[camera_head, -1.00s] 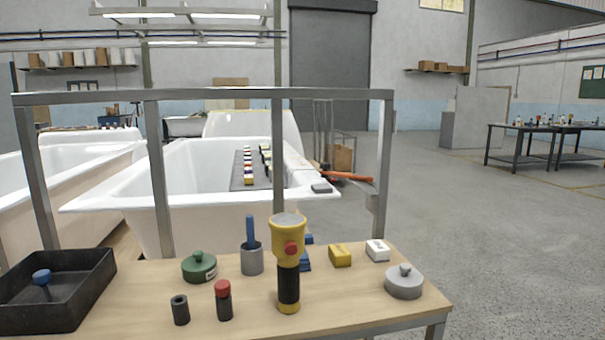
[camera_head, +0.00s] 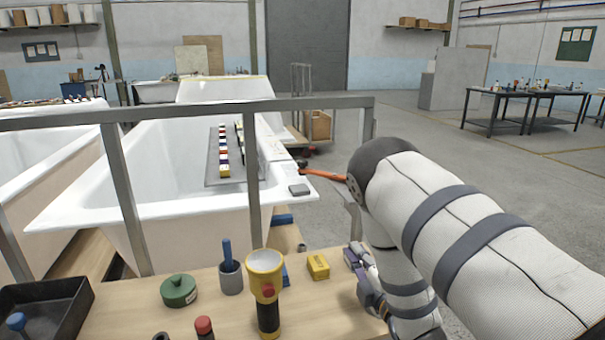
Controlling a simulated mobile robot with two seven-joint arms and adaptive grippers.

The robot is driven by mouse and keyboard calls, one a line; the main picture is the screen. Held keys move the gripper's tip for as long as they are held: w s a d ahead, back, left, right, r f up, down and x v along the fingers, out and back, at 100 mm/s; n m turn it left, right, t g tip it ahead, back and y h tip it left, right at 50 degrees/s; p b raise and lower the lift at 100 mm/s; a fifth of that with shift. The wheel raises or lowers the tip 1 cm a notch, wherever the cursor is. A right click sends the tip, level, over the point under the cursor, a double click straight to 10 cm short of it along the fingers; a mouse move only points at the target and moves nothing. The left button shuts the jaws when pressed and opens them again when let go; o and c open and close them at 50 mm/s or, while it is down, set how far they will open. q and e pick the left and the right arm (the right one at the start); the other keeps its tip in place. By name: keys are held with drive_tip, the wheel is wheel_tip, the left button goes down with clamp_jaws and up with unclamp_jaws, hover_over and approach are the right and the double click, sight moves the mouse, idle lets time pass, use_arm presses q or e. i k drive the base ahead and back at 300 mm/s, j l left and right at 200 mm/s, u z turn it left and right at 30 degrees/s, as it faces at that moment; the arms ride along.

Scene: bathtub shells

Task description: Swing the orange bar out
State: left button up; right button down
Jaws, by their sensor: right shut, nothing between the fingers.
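The orange bar (camera_head: 324,173) sticks out to the right from the right side of the white bathtub (camera_head: 178,166), beyond the grey metal frame. Its right end is close to or behind my right arm in the picture, so I cannot see all of it. My right gripper (camera_head: 357,262) is low over the right part of the wooden table, shut and empty, nearer to me than the bar and apart from it. My right forearm hides part of the table and floor. My left gripper is not in view.
The grey frame (camera_head: 200,111) stands between the table (camera_head: 215,311) and the tub. On the table are a yellow flashlight (camera_head: 266,285), a yellow block (camera_head: 318,266), a green round weight (camera_head: 178,291), a grey cup (camera_head: 231,279) and a black tray (camera_head: 62,296). Floor at right is open.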

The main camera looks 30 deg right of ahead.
sight(321, 174)
drive_tip(key=i+l, duration=0.2)
drive_tip(key=i, duration=0.3)
drive_tip(key=i+l, duration=0.25)
drive_tip(key=i, duration=0.25)
